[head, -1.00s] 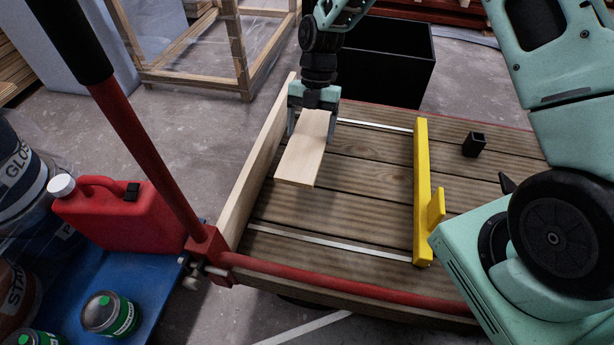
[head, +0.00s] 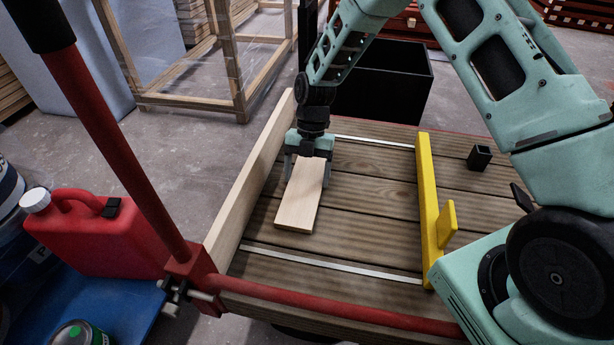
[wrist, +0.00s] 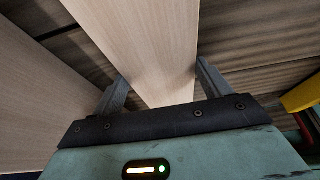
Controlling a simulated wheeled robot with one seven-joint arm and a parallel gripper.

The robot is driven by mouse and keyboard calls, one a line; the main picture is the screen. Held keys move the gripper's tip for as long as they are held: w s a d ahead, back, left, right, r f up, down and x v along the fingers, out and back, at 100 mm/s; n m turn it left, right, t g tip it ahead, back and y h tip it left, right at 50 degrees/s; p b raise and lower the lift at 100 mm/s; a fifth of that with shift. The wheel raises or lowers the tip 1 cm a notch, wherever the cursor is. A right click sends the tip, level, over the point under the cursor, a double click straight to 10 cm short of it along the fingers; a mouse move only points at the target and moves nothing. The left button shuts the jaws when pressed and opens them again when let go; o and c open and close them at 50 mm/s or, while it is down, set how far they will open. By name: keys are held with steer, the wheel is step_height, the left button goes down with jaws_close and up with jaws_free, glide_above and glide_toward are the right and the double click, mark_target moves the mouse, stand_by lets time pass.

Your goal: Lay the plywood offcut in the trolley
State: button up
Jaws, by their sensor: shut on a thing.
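The plywood offcut (head: 301,205) is a pale flat rectangular board. My gripper (head: 308,165) is shut on its far end, with one finger at each long edge; the wrist view shows the offcut (wrist: 150,45) between the two fingers (wrist: 160,90). The offcut is over the trolley's slatted wooden deck (head: 370,200), low down, close beside the left side board. I cannot tell whether its underside touches the deck. The trolley has a red handle frame (head: 330,313) along its near edge.
A pale side board (head: 255,185) edges the deck's left. A yellow batten (head: 430,205) with an upright tab crosses the deck on the right. A small black square tube (head: 479,157) stands beyond it. A red can (head: 95,230) is at left, a black bin (head: 385,85) behind.

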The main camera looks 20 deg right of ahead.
steer(key=o, duration=1.2)
steer(key=shift+o, duration=0.2)
